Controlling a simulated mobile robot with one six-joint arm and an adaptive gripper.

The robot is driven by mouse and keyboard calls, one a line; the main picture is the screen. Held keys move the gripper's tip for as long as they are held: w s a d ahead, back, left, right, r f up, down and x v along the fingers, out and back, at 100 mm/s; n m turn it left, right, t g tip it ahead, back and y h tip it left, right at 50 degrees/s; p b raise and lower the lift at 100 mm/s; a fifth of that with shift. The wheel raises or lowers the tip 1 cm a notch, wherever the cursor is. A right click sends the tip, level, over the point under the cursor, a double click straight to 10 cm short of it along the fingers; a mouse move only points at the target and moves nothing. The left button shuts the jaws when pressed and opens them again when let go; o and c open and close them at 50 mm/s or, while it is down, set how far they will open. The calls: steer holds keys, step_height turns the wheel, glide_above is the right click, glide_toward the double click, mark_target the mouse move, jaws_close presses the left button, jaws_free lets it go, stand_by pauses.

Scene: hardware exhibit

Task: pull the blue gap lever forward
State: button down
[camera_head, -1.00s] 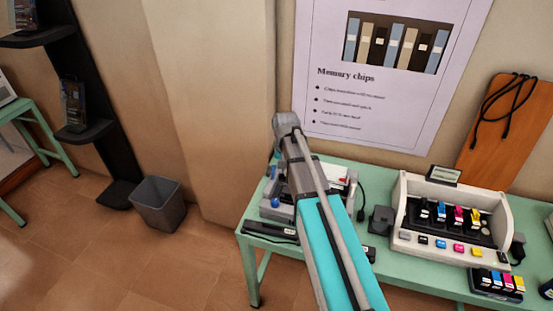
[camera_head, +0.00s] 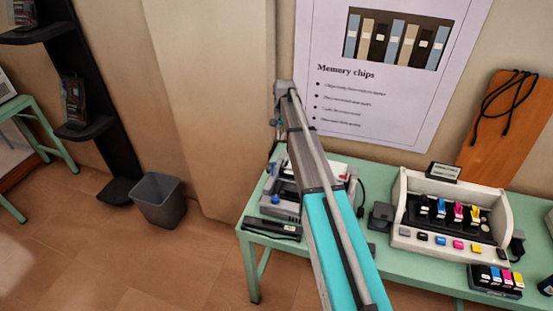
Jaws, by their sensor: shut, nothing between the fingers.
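A grey and white machine (camera_head: 283,210) stands at the left end of the green table, largely hidden behind my arm. A small blue part (camera_head: 275,199) shows on its left front; it looks like the blue gap lever, but its exact position is too small to tell. My arm rises across the picture, and its far end hangs down left of the elbow, above the machine's left side. My gripper (camera_head: 271,166) shows there only as a small dark shape, shut and empty. It appears above the blue part, and I see no contact between them.
A beige printer (camera_head: 440,244) with coloured cartridges stands on the green table (camera_head: 395,273) to the right. A black bar-shaped item (camera_head: 272,229) lies at the table's front left. A grey bin (camera_head: 158,200) stands on the floor. A poster (camera_head: 385,115) hangs behind.

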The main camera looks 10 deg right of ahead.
mark_target(279, 162)
steer(key=shift+f, duration=0.15)
steer(key=f+b, duration=0.3)
steer(key=s+f+b, duration=0.1)
steer(key=f+b, duration=0.2)
steer(key=a+f+b, duration=0.1)
steer(key=f+b, duration=0.2)
steer(key=b, duration=0.1)
steer(key=shift+s+f, duration=0.3)
steer(key=shift+f, duration=0.1)
steer(key=shift+s+a+r+p, duration=0.45)
steer(key=shift+s+r+p, duration=0.15)
steer(key=shift+s, duration=0.15)
steer(key=shift+s+a+r+p, duration=0.45)
steer(key=shift+s+r+p, duration=0.1)
steer(key=shift+s, duration=0.2)
steer(key=shift+a, duration=0.1)
steer(key=shift+s+a, duration=0.1)
steer(key=shift+a, duration=0.05)
